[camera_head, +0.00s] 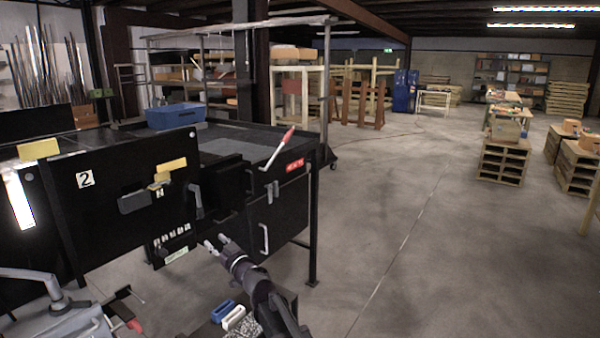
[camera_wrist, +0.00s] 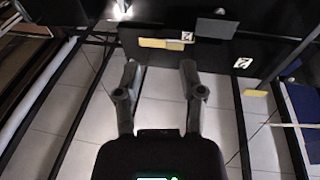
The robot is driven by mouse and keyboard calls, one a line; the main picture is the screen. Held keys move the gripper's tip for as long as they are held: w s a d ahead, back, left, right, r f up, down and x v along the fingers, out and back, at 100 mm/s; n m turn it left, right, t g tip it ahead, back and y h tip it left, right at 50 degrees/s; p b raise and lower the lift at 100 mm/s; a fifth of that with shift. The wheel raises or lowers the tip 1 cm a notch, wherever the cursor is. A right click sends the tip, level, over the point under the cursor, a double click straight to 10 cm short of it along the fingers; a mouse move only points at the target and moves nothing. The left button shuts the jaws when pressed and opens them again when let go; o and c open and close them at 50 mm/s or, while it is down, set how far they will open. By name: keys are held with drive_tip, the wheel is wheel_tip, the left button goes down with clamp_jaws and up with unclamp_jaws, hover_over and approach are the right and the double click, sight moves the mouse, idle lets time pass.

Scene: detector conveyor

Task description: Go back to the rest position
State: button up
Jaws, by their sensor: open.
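My gripper (camera_head: 215,243) is in front of the black conveyor machine (camera_head: 100,220), near its lower ledge. Its two fingers are apart, and nothing shows between them. In the wrist view my gripper (camera_wrist: 160,80) points toward the machine's black panel (camera_wrist: 200,52), with pale floor tiles below the fingers. The panel carries a white label with a 2 (camera_head: 86,180) and yellow blocks (camera_head: 171,165). The fingertips look apart from the panel.
A blue bin (camera_head: 175,116) sits on top of the machine. A red-tipped lever (camera_head: 279,148) rises at its right end. A blue and a white handled item (camera_head: 233,317) lie low beside my arm. Pallets (camera_head: 503,160) stand far right. The floor between is open.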

drive_tip(key=w+d+f+m+t+h+p, duration=0.15)
drive_tip(key=d+m+h, duration=0.25)
drive_tip(key=d+h, duration=0.55)
drive_tip(key=w+d+f+m+h+p, duration=0.1)
drive_tip(key=d+f+m+h, duration=0.3)
drive_tip(key=d, duration=1.1)
drive_tip(key=s+d+f+m+g+h+p, duration=0.1)
drive_tip(key=s+d+f+g+h, duration=0.1)
drive_tip(key=s+d+f+g, duration=0.35)
drive_tip(key=s+d+f+m+g+h+p, duration=0.2)
drive_tip(key=s+d+g, duration=0.1)
drive_tip(key=s+d, duration=0.5)
drive_tip(key=s+d+f+n+g+y+p, duration=0.1)
drive_tip(key=s+d+g+y, duration=0.2)
drive_tip(key=s, duration=0.9)
drive_tip(key=g, duration=0.3)
drive_tip(key=shift+f+g, duration=0.2)
drive_tip(key=shift+g, duration=0.1)
drive_tip(key=shift+w, duration=0.1)
